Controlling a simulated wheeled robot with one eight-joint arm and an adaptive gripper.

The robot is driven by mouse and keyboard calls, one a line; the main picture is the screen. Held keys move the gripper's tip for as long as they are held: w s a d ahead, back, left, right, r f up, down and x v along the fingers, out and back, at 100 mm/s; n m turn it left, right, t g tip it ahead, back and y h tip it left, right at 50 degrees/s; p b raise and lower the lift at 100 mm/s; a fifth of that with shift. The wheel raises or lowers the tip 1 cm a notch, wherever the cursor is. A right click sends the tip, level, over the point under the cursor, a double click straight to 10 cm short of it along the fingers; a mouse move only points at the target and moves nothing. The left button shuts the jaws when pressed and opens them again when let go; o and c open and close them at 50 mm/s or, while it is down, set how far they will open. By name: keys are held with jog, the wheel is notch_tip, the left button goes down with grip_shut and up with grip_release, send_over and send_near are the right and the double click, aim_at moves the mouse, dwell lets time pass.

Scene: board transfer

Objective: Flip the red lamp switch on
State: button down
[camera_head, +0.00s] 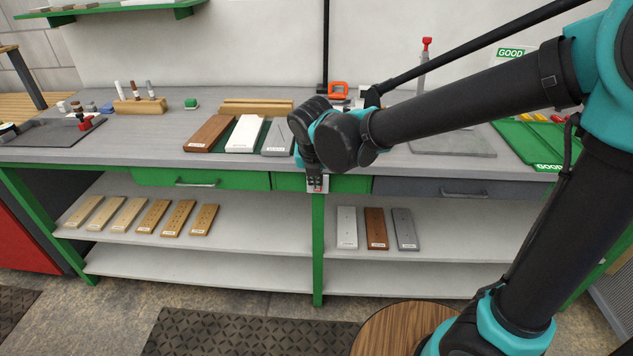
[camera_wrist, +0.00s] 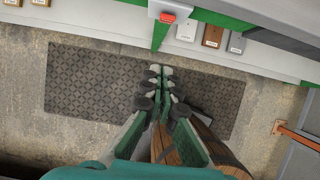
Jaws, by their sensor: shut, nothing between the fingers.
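The red switch (camera_head: 318,189) sits on a small white plate at the bench's front edge, by the green post between the drawers. In the head view my gripper (camera_head: 314,178) hangs down in front of it and covers part of it. In the wrist view the red switch (camera_wrist: 168,17) on its white housing is fully visible, above and apart from my fingertips (camera_wrist: 161,70). The fingers are together and empty. I cannot tell the switch's position or see any contact with it.
The bench top (camera_head: 390,140) carries brown, white and grey boards left of my arm. Green drawers (camera_head: 200,178) and a grey drawer (camera_head: 460,190) flank the post. More boards lie on the shelf (camera_head: 270,225) below. A round wooden stool (camera_head: 400,325) stands in front; a dark mat (camera_wrist: 90,90) covers the floor.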

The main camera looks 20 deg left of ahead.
jog(key=w+a+f, duration=0.1)
jog(key=w+f, duration=0.6)
jog(key=shift+a+f, duration=0.2)
jog(key=shift+a, duration=0.2)
jog(key=shift+w, duration=0.1)
jog(key=shift+w+a+r, duration=0.1)
jog(key=shift+w+r, duration=0.05)
jog(key=shift+w, duration=0.2)
jog(key=shift+r, duration=0.15)
jog(key=shift+r, duration=0.65)
